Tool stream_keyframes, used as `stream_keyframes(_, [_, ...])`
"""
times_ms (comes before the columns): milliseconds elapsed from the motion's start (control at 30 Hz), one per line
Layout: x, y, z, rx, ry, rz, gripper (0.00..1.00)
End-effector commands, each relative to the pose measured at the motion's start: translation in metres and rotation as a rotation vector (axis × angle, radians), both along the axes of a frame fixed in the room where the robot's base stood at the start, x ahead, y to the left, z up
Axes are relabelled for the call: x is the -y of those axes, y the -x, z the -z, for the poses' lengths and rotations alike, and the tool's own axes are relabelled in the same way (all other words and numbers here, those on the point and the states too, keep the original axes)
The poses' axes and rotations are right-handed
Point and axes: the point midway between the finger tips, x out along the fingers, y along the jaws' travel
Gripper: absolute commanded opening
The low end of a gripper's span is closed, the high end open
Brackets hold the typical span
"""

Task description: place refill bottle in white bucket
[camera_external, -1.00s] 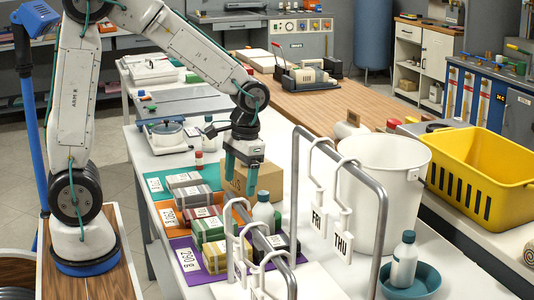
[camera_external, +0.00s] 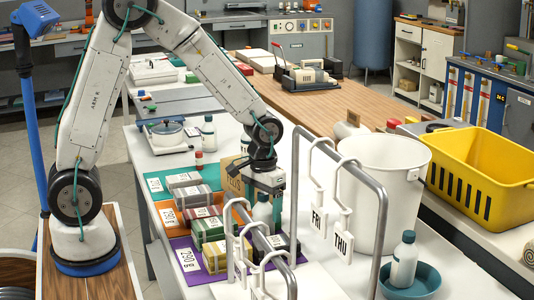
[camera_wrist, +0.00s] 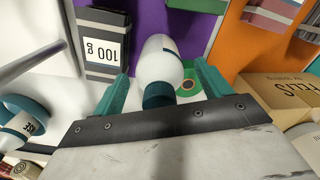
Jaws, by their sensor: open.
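A white bottle with a dark teal cap (camera_external: 263,213) stands on the table below my gripper (camera_external: 266,200). In the wrist view this bottle (camera_wrist: 161,62) lies between the two teal fingers of my gripper (camera_wrist: 162,82), with a gap on both sides. My gripper is open and points down. A similar white bottle (camera_external: 404,262) stands in a teal bowl (camera_external: 424,281) at the front right. Another similar bottle (camera_external: 208,134) stands at the back. Which one is the refill bottle I cannot tell. The white bucket (camera_external: 385,205) stands upright to the right of my gripper.
A metal rack (camera_external: 382,215) with FRI and THU tags stands between my gripper and the bucket. Labelled blocks (camera_external: 210,230) sit on coloured mats to the left. A cardboard box (camera_external: 231,177) is behind my gripper. A yellow basket (camera_external: 480,165) stands at the right.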

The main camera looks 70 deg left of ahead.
Motion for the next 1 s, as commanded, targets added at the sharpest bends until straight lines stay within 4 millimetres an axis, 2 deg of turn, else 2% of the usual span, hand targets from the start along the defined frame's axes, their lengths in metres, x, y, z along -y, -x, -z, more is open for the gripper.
stream_keyframes(100, [0.0, 0.0, 0.0, 0.0, 0.0, 0.0, 0.77])
stream_keyframes(133, [0.0, 0.0, 0.0, 0.0, 0.0, 0.0, 0.74])
stream_keyframes(300, [0.0, 0.0, -0.001, 0.0, 0.0, 0.0, 0.27])
stream_keyframes(333, [0.0, 0.0, -0.001, 0.0, 0.0, 0.0, 0.2])
stream_keyframes(367, [0.0, 0.0, -0.001, 0.0, 0.0, 0.0, 0.2])
stream_keyframes(400, [0.0, 0.0, -0.001, 0.0, 0.0, 0.0, 0.16])
stream_keyframes(667, [0.0, -0.001, -0.008, 0.002, 0.0, 0.0, 0.16])
stream_keyframes(767, [0.0, -0.001, -0.022, 0.004, 0.0, 0.0, 0.16])
stream_keyframes(1000, [0.0, -0.001, -0.071, 0.005, 0.0, 0.0, 0.16])
